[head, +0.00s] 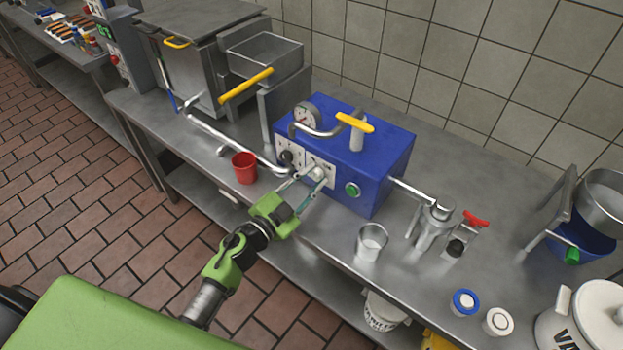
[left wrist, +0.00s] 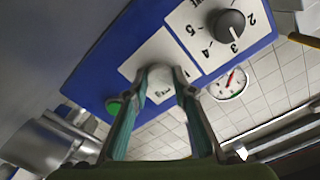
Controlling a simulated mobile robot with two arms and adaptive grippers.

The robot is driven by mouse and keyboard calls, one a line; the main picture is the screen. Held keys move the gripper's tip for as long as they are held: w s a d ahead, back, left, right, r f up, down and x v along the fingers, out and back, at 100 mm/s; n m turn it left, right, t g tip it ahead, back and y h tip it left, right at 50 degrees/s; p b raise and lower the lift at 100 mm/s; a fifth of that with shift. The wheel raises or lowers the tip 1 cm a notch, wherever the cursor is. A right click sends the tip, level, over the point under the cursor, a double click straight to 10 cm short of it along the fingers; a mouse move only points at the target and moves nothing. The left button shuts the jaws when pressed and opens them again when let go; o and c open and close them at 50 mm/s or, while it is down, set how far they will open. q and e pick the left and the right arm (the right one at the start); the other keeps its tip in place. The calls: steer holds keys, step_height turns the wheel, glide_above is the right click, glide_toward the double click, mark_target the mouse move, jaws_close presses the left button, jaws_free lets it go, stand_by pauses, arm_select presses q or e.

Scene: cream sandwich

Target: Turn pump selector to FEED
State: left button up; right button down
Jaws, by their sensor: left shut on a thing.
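The blue pump box (head: 375,158) stands on the steel counter, with a white selector panel on its front. My left gripper (head: 309,178) is at that panel, its fingers shut on the pale selector knob (head: 318,173). In the left wrist view the two fingers close on both sides of the round white selector knob (left wrist: 160,82). The panel's lettering is partly hidden by the fingers and too small to read, so the selector's setting cannot be told. My right gripper is not in view.
A black numbered dial (left wrist: 228,24) sits beside the selector. A green button (head: 352,189) is on its other side. A red cup (head: 244,167) stands left of the box and a metal cup (head: 371,242) at front right. A steel pipe (head: 225,137) runs behind the red cup.

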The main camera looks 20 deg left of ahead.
arm_select(q)
steer(key=m+b, duration=0.1)
steer(key=m, duration=0.4)
steer(key=shift+f+m, duration=0.1)
steer(key=shift+m, duration=0.2)
steer(key=m+b, duration=0.1)
steer(key=m, duration=0.4)
stand_by(0.4)
steer(key=o, duration=1.1)
steer(key=shift+s+a, duration=0.2)
steer(key=shift+s, duration=0.3)
steer(key=v, duration=1.1)
